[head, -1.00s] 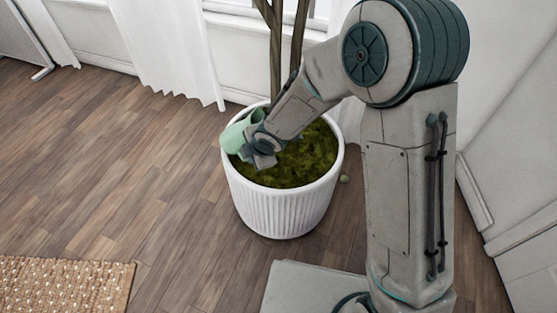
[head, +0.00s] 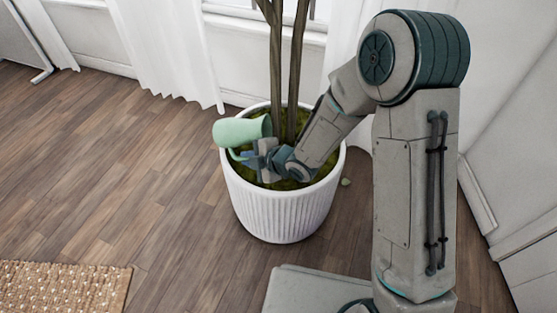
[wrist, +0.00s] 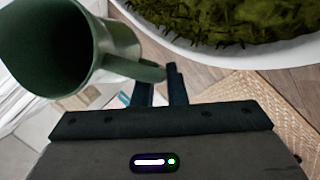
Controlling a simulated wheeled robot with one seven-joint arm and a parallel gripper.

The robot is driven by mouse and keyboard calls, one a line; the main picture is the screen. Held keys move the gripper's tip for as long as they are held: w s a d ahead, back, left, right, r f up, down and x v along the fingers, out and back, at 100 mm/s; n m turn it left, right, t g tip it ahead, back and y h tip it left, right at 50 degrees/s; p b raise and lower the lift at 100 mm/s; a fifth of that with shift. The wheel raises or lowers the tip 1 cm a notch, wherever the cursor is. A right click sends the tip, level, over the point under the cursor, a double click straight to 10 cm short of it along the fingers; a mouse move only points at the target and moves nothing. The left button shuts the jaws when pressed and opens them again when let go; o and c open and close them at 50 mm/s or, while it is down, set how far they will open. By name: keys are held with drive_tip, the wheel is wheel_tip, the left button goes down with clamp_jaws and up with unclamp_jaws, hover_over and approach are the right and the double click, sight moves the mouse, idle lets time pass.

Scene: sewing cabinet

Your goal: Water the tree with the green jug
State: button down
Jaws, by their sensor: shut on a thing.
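The green jug (head: 241,131) lies tilted nearly on its side over the left rim of the white ribbed pot (head: 283,208). My gripper (head: 262,156) is shut on the jug's handle, above the moss in the pot. In the wrist view the jug (wrist: 122,48) shows its wide dark mouth at upper left, and its handle runs between the fingers of my gripper (wrist: 160,85). No water is visible. The tree's trunks (head: 284,70) rise from the pot behind the gripper. The moss (wrist: 225,20) also shows in the wrist view.
White curtains (head: 160,50) and a window stand behind the pot. A woven rug (head: 65,285) lies at the front left. The wooden floor left of the pot is clear. A small green object (head: 346,182) lies on the floor right of the pot.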

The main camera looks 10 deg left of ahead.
drive_tip(key=shift+d+f+y+b, duration=0.1)
drive_tip(key=shift+f+y+b, duration=0.25)
drive_tip(key=shift+b, duration=0.15)
drive_tip(key=shift+d+f+b, duration=0.1)
drive_tip(key=shift+f+b, duration=0.15)
drive_tip(key=shift+b, duration=0.2)
drive_tip(key=shift+d+f+n+t+y+b, duration=0.3)
drive_tip(key=shift+f+t+y+b, duration=0.2)
drive_tip(key=shift+b, duration=0.35)
drive_tip(key=shift+r, duration=0.1)
drive_tip(key=shift+a, duration=0.1)
drive_tip(key=shift+s+a+r+n+p, duration=0.15)
drive_tip(key=shift+a+r+n+p, duration=0.15)
drive_tip(key=shift+n+p, duration=0.15)
drive_tip(key=shift+f+y, duration=0.25)
drive_tip(key=shift+b, duration=0.35)
